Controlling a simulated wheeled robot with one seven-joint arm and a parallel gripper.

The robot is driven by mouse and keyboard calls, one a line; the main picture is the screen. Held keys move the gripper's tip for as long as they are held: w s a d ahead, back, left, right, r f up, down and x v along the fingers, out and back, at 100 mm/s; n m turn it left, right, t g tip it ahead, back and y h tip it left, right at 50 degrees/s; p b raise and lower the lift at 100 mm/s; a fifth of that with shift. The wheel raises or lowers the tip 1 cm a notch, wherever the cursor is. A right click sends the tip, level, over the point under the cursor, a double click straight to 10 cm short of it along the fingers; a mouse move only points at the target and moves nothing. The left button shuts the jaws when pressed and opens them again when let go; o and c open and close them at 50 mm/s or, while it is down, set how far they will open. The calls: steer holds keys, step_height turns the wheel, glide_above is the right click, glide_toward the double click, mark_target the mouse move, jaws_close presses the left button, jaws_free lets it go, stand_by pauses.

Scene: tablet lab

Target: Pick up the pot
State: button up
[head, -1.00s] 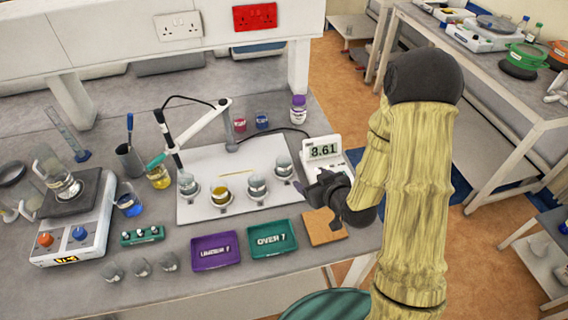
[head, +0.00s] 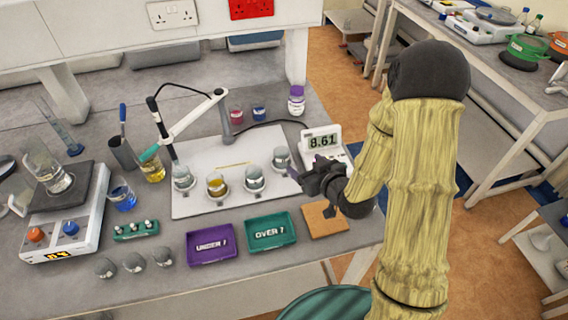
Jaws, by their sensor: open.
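Several small glass pots stand on the white board on the bench. The far right pot (head: 281,160) is clear with a pale grey look, and another like it (head: 254,179) stands to its left. A pot with yellow contents (head: 217,189) and a further clear pot (head: 183,179) stand farther left. My gripper (head: 299,176) is open, just right of and in front of the far right pot, its jaws pointing left. I see no contact, but the gap is too small to judge.
A meter with a display (head: 322,141) stands behind my gripper. A jointed white probe arm (head: 190,119) reaches over the board's left. A green tray (head: 270,247), a purple tray (head: 209,260) and a cork-coloured square (head: 325,219) lie in front.

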steer(key=shift+w+a+f+b, duration=0.15)
steer(key=shift+a+b, duration=0.15)
steer(key=shift+b, duration=0.5)
steer(key=shift+a+f+b, duration=0.15)
steer(key=shift+a+b, duration=0.15)
steer(key=shift+b, duration=0.45)
steer(key=p, duration=0.3)
glide_toward(278, 149)
steer(key=x, duration=0.4)
steer(key=shift+w+d, duration=0.15)
steer(key=shift+w, duration=0.2)
steer(key=shift+w+a+f, duration=0.1)
steer(key=shift+w+a, duration=0.1)
steer(key=shift+a, duration=0.1)
steer(key=shift+p+x, duration=1.1)
steer(key=shift+x, duration=1.15)
steer(key=shift+s+f, duration=0.1)
steer(key=shift+f, duration=0.05)
steer(key=c, duration=1.1)
